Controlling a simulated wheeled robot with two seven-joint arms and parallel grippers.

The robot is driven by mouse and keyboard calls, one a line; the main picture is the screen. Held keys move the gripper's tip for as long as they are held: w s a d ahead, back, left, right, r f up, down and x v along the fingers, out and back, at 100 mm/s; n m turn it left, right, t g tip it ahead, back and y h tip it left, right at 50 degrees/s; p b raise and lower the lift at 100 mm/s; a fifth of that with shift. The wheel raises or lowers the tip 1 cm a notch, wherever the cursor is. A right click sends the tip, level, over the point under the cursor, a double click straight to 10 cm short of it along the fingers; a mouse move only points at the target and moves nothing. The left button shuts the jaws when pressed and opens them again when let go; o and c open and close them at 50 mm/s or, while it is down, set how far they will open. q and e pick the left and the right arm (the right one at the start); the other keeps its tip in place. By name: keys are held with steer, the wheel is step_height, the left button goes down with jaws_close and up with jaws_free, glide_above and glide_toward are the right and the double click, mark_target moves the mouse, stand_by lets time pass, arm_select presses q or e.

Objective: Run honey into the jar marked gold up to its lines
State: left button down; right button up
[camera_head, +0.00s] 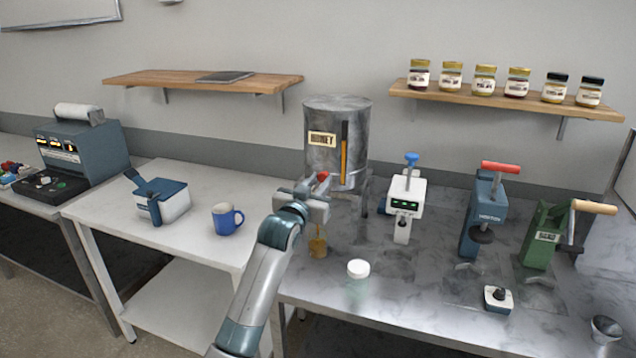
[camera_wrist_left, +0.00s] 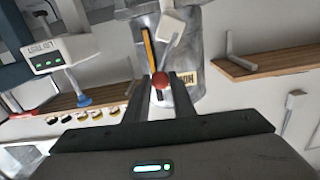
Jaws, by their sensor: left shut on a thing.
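The steel honey tank (camera_head: 318,160) stands at the back of the metal bench, with a HONEY label and an amber sight strip (camera_head: 344,160). My left gripper (camera_head: 321,186) is shut on the red knob (camera_head: 323,176) of its tap. In the left wrist view the red knob (camera_wrist_left: 160,80) sits between the two fingers (camera_wrist_left: 160,88). A small amber jar (camera_head: 318,247) stands below the gripper. Its gold mark and lines are too small to make out, and the tap outlet is hidden by my gripper. My right gripper is out of view.
A clear jar with white lid (camera_head: 358,270) stands close to the right of the amber jar. A white metering device (camera_head: 405,200), blue press (camera_head: 483,215) and green press (camera_head: 545,235) stand further right. A blue mug (camera_head: 226,219) is on the left table.

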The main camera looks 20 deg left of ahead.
arm_select(q)
steer(key=shift+d+f+m, duration=0.6)
steer(key=shift+f+m, duration=0.15)
steer(key=shift+m, duration=0.5)
steer(key=shift+d+f+m, duration=0.6)
steer(key=shift+f+m, duration=0.1)
steer(key=shift+m, duration=0.6)
steer(key=shift+d+f+m, duration=0.6)
steer(key=shift+f+m, duration=0.15)
steer(key=shift+m, duration=0.5)
steer(key=c, duration=1.5)
jaws_free()
steer(key=shift+s, duration=0.15)
steer(key=s+b, duration=0.1)
steer(key=s, duration=0.4)
steer(key=s+b, duration=0.2)
steer(key=s, duration=0.4)
steer(key=s+b, duration=0.1)
steer(key=s, duration=0.5)
steer(key=shift+s+a+b, duration=0.1)
steer(key=shift+a+b, duration=0.2)
